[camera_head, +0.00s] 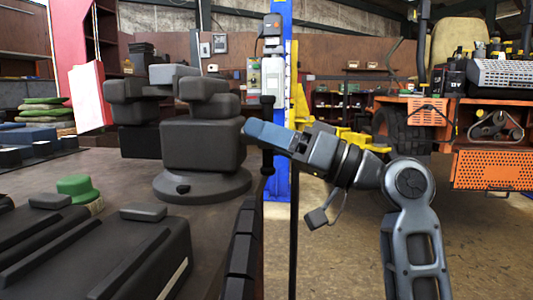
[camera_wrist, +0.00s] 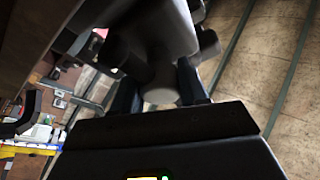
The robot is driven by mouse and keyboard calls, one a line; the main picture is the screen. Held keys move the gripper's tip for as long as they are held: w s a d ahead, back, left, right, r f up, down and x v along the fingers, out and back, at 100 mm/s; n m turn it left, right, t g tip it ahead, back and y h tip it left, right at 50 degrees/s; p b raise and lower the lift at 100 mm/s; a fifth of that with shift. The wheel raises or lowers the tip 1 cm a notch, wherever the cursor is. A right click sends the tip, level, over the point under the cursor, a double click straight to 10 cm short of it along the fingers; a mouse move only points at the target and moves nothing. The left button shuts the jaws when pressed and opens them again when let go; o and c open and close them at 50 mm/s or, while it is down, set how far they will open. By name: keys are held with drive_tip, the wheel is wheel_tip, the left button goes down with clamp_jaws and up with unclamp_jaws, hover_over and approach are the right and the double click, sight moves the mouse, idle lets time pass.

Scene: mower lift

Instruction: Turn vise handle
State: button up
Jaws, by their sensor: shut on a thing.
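The dark grey vise (camera_head: 203,140) stands on its round base at the bench edge, left of centre in the head view. Its handle (camera_head: 267,106) is an upright black bar on the vise's right side; its knobbed upper end shows above my gripper. My gripper (camera_head: 254,131), with blue fingers, reaches in from the right and is shut on the handle. In the wrist view a rounded grey handle end (camera_wrist: 161,88) sits between the two fingers of my gripper (camera_wrist: 158,90). The exact contact is dark and partly hidden.
The brown workbench (camera_head: 105,192) carries black cases (camera_head: 110,262) and a green-topped object (camera_head: 77,188) in front of the vise. A blue post (camera_head: 281,185) stands behind my gripper. An orange mower (camera_head: 490,168) is at right; open floor lies between.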

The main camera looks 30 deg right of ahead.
drive_tip(key=shift+a+f, duration=0.1)
idle(0.4)
drive_tip(key=o, duration=1)
drive_tip(key=shift+s, duration=0.1)
drive_tip(key=shift+v, duration=3.9)
